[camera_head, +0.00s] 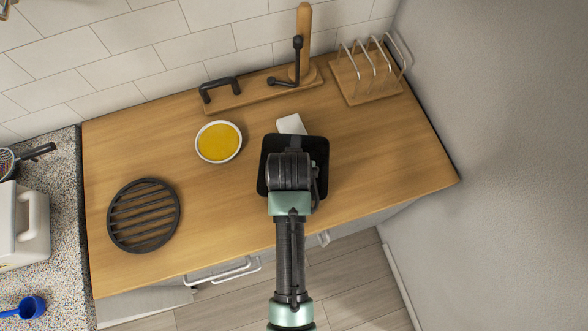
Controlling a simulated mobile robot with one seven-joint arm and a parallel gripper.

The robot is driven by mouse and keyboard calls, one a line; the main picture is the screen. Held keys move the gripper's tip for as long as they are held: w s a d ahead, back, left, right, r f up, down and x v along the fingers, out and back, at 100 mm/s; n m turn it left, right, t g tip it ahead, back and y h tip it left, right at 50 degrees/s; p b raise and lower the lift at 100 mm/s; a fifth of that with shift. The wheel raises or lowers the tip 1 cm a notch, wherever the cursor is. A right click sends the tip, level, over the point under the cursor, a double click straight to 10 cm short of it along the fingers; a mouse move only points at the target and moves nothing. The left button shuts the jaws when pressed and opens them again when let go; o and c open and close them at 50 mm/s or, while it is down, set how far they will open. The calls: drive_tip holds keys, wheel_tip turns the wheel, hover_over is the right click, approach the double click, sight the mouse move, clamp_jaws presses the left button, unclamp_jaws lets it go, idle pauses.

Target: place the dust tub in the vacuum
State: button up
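My gripper (289,168) points down over the right-middle of the wooden counter, seen from above. Its fingers are hidden under the wrist, so I cannot tell whether it is open or holds anything. A black, rounded-square shape (319,150) shows around and beneath the wrist; I cannot tell what it is. A small white block-like piece (291,124) sticks out just behind it, partly covered. I cannot clearly identify the dust tub or the vacuum in this view.
A white-rimmed bowl with yellow contents (218,142) stands left of my gripper. A round black slatted trivet (143,216) lies farther left. A wooden stand with a post (303,40) and a wire rack (368,84) are behind. A wall bounds the right.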

drive_tip(key=shift+f, duration=0.25)
idle(0.5)
clamp_jaws()
idle(1.4)
